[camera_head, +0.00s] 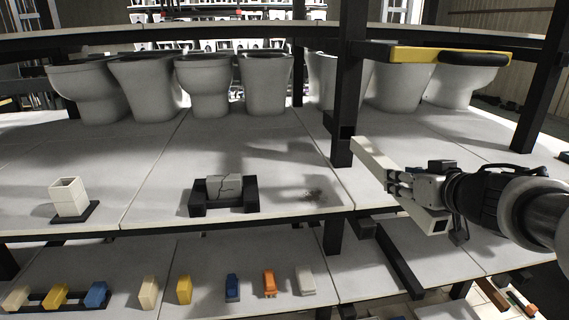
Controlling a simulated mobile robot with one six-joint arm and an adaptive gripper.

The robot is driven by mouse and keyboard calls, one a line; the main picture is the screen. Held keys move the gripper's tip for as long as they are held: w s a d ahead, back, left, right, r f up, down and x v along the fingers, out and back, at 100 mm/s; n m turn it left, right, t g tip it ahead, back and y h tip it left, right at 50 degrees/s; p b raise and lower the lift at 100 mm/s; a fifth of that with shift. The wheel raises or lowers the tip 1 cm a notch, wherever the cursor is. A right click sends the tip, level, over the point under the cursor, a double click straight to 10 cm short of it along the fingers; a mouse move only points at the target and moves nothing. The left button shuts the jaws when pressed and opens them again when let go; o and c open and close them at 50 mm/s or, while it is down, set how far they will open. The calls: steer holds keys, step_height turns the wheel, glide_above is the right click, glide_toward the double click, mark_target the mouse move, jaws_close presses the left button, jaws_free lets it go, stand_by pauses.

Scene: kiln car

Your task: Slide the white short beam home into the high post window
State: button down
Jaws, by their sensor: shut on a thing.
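The white short beam (372,157) is held in my gripper (396,184), right of centre in the head view. My gripper is shut around the beam's middle and hides part of it. The beam lies slanted, its far end at upper left close to a dark upright post (345,95). A darker square patch, seemingly the post window (347,131), shows on that post just above and left of the beam's far end. I cannot tell whether the beam touches the post or has entered the window. The beam's near end sticks out below my gripper.
White toilets (268,85) stand in a row behind. A cracked grey block (223,187) sits in a black cradle, and a hollow cream block (68,193) stands left. A yellow bar (425,53) spans upper right. Several small coloured blocks lie on the lower shelf (205,270).

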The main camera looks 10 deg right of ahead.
steer(key=shift+r+p, duration=0.25)
steer(key=shift+p, duration=0.3)
steer(key=p, duration=0.2)
glide_toward(370, 148)
steer(key=shift+s+d+f, duration=0.1)
steer(key=shift+s+f, duration=0.1)
steer(key=shift+f, duration=0.65)
steer(key=shift+s+f, duration=0.15)
steer(key=shift+f, duration=0.7)
steer(key=shift+w+p, duration=0.1)
steer(key=shift+p, duration=0.6)
steer(key=shift+w, duration=0.15)
steer(key=shift+w, duration=2.1)
steer(key=shift+w, duration=0.2)
steer(key=shift+w, duration=2)
steer(key=shift+w, duration=0.2)
